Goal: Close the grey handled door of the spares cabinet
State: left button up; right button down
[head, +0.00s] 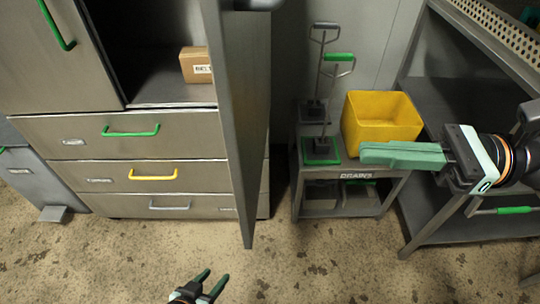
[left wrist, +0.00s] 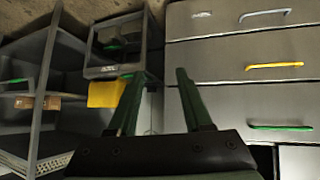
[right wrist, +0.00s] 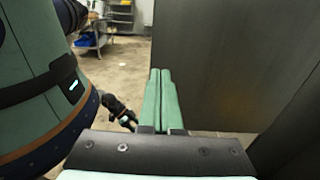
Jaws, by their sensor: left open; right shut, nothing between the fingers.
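The spares cabinet (head: 130,140) stands at the left in the head view. Its grey door (head: 240,110) stands open, swung out toward me and seen nearly edge-on; no handle on it is visible. A large grey panel (right wrist: 230,65), probably this door, fills the right of the right wrist view. My left gripper (head: 213,277) is open and empty, low over the floor in front of the cabinet, apart from the door. My right gripper (head: 364,155) is shut and empty, to the right of the door and clear of it.
A carton (head: 195,65) sits inside the open compartment. The other door has a green handle (head: 58,28); drawers lie below. Right of the door stand a small rack (head: 350,172) with a yellow bin (head: 380,122) and a metal shelf unit (head: 425,100). Floor in front is clear.

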jog(key=a, duration=0.1)
jog(key=p, duration=0.6)
send_near(243, 143)
jog(key=a, duration=0.5)
jog(key=shift+w+a+r, duration=0.1)
jog(key=shift+a+r, duration=0.15)
jog(key=shift+r, duration=0.1)
jog(key=shift+a+f, duration=0.1)
jog(key=shift+a, duration=0.45)
pick_arm(q)
jog(key=shift+n+y, duration=0.4)
jog(key=shift+y, duration=0.1)
jog(key=a+r, duration=0.1)
jog(key=s+a+r, duration=0.1)
jog(key=a+r, duration=0.1)
jog(key=shift+s+a+r, duration=0.25)
jog(key=shift+a, duration=0.1)
pick_arm(e)
jog(key=shift+a, duration=0.15)
pick_arm(q)
jog(key=shift+r+p, duration=0.1)
jog(key=shift+p, duration=0.3)
pick_arm(e)
jog(key=shift+w+a, duration=0.1)
jog(key=shift+a, duration=0.05)
